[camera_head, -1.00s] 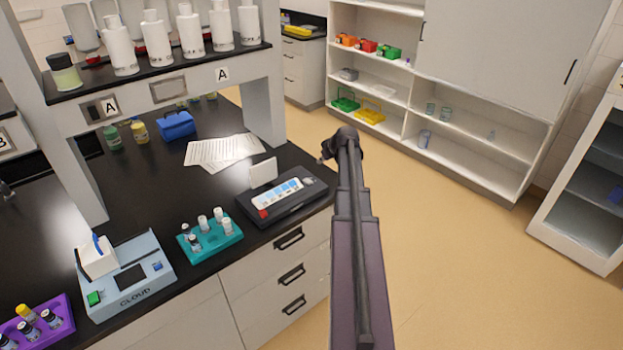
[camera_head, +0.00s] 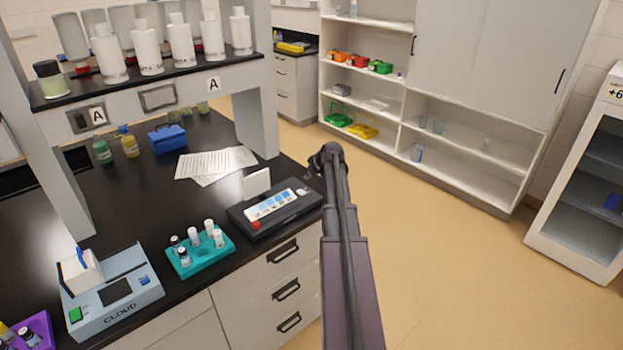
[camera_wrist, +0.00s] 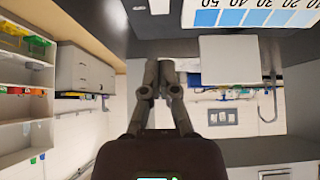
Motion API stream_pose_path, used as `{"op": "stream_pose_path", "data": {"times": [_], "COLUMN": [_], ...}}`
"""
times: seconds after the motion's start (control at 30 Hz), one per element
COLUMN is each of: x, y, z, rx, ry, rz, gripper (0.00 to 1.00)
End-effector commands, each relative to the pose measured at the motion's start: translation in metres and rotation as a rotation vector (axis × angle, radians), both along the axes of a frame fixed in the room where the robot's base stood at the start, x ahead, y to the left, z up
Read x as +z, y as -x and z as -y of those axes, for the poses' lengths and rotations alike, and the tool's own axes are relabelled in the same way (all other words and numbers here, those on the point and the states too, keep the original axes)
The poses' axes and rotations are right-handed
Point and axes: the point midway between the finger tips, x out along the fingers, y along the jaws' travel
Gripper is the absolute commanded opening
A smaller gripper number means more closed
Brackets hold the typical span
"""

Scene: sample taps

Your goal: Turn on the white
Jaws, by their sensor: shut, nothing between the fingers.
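The task names only "the white" thing, and I cannot tell which object it means. A black device (camera_head: 292,222) with a white and blue panel (camera_head: 272,205), a red button and an upright white plate (camera_head: 256,183) stands near the bench's right edge. A grey-blue device marked CLOUD (camera_head: 118,310) with a white block on top stands at the front left. My gripper (camera_head: 312,170) is at the bench's right edge, just beyond the black device, partly hidden by my arm. In the wrist view my gripper (camera_wrist: 159,68) is shut and empty; a numbered panel (camera_wrist: 250,17) shows above.
A teal rack (camera_head: 200,262) with several vials sits between the devices. Papers (camera_head: 215,162) and a blue box (camera_head: 167,139) lie behind. White bottles (camera_head: 180,45) stand on the overhead shelf (camera_head: 150,77). The floor (camera_head: 440,260) to the right is clear.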

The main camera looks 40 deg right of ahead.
Motion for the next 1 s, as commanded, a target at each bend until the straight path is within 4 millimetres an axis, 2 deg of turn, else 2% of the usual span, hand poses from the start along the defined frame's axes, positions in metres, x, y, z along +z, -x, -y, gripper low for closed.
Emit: {"op": "stream_pose_path", "data": {"times": [0.03,0.43,0.8,1.0], "x": [-0.008,-0.038,-0.064,-0.072], "y": [-0.004,-0.028,-0.023,-0.022], "z": [0.001,0.0,0.0,0.0], "rx": [0.001,0.001,0.001,0.001], "ry": [0.001,0.0,-0.001,0.0], "rz": [0.0,0.0,0.0,0.0], "gripper": [0.0,0.0,0.0,0.0]}}
